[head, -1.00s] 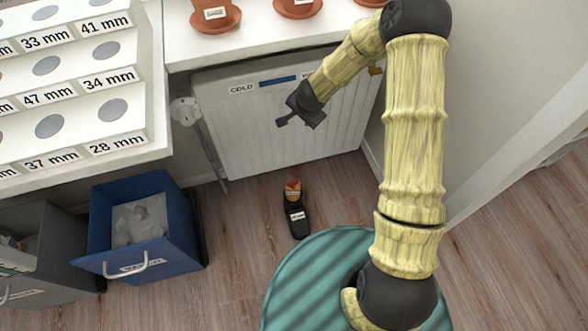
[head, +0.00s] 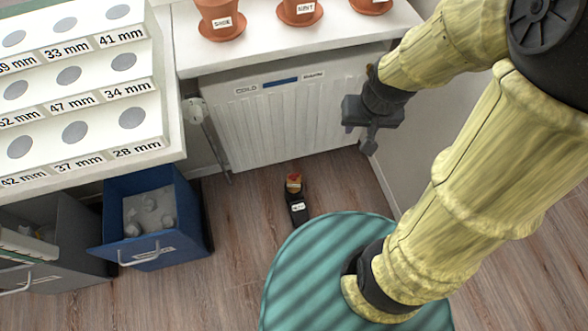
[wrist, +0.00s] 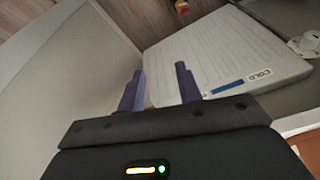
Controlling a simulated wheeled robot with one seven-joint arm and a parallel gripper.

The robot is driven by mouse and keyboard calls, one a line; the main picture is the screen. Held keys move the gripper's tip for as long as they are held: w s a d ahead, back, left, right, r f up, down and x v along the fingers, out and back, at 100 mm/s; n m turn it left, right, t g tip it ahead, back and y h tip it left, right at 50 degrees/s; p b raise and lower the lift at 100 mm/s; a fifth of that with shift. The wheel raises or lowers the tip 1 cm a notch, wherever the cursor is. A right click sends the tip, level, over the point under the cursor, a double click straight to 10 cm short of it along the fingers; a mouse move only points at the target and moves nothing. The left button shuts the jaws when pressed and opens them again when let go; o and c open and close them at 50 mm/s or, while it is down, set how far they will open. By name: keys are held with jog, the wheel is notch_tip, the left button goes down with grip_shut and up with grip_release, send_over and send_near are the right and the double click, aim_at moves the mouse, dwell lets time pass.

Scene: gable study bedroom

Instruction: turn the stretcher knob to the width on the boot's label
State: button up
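The black boot (head: 299,212) stands on the wooden floor in front of the radiator in the head view. It carries a small white label (head: 298,207) too small to read. A red and tan piece (head: 293,183) shows at its far end; I cannot tell whether it is the stretcher knob. A small part of that piece seems to show at the top of the wrist view (wrist: 182,6). My gripper (head: 370,142) is above and to the right of the boot, well apart from it. In the wrist view my gripper's fingers (wrist: 160,88) are spread with nothing held between them.
The white radiator (head: 270,130) has a blue bar and a COLD label. Terracotta pots (head: 222,18) stand on the sill above. A rack (head: 95,150) with millimetre labels is at left, above an open blue drawer (head: 180,230).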

jog(key=w+p+v, duration=0.2)
jog(key=p+v, duration=1.1)
jog(key=w+r+p+v, duration=0.1)
jog(key=w+p+v, duration=0.2)
jog(key=p+v, duration=1)
jog(key=w+r+p+v, duration=0.1)
jog(key=w+p+v, duration=0.2)
jog(key=p+v, duration=1.1)
jog(key=shift+r, duration=0.8)
jog(key=shift+w+a, duration=0.1)
